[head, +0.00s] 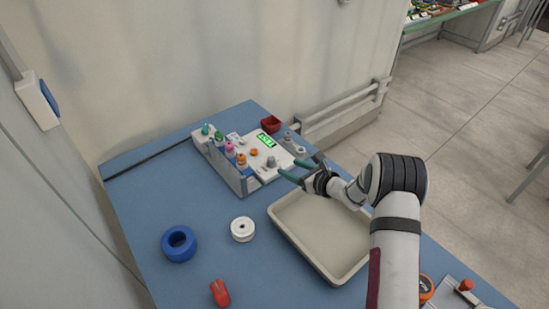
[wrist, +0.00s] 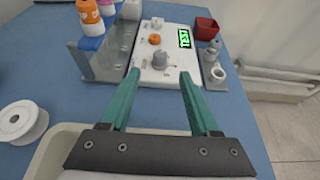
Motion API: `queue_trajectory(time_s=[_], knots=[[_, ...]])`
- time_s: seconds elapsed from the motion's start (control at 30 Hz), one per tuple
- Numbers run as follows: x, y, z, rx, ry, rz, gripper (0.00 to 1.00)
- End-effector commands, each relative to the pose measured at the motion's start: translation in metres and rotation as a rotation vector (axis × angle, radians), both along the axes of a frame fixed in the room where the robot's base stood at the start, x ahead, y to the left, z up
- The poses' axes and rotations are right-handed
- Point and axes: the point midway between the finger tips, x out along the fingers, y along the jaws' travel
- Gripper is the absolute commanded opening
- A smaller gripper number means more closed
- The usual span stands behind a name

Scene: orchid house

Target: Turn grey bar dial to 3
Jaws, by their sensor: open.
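The grey bar dial (wrist: 160,60) sits on the white control panel (wrist: 149,74), below an orange knob (wrist: 155,39) in the wrist view. The dial also shows in the head view (head: 271,161). Marks around it are too small to read, so I cannot tell its setting. My gripper (wrist: 160,74) is open, its two teal fingers pointing toward the dial from the near side. Nothing is between the fingertips, which appear just short of the dial. In the head view my gripper (head: 297,168) is at the panel's right side.
A green lit display (wrist: 185,38) is on the panel. A rack of coloured bottles (head: 245,184) stands to its left, a red cup (head: 270,123) behind. Grey fittings (wrist: 214,62) stand to its right. A beige tray (head: 303,252), white spool (head: 243,229) and blue ring (head: 165,250) are nearer.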

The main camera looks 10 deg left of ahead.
Motion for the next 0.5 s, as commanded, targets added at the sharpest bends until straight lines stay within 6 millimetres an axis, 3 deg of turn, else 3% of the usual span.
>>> queue_trajectory(time_s=[0.2, 0.5], knots=[[0.04, 0.041, -0.024, 0.0, 0.001, 0.0, 0.62], [0.063, 0.063, -0.037, 0.0, 0.003, -0.004, 0.62]])
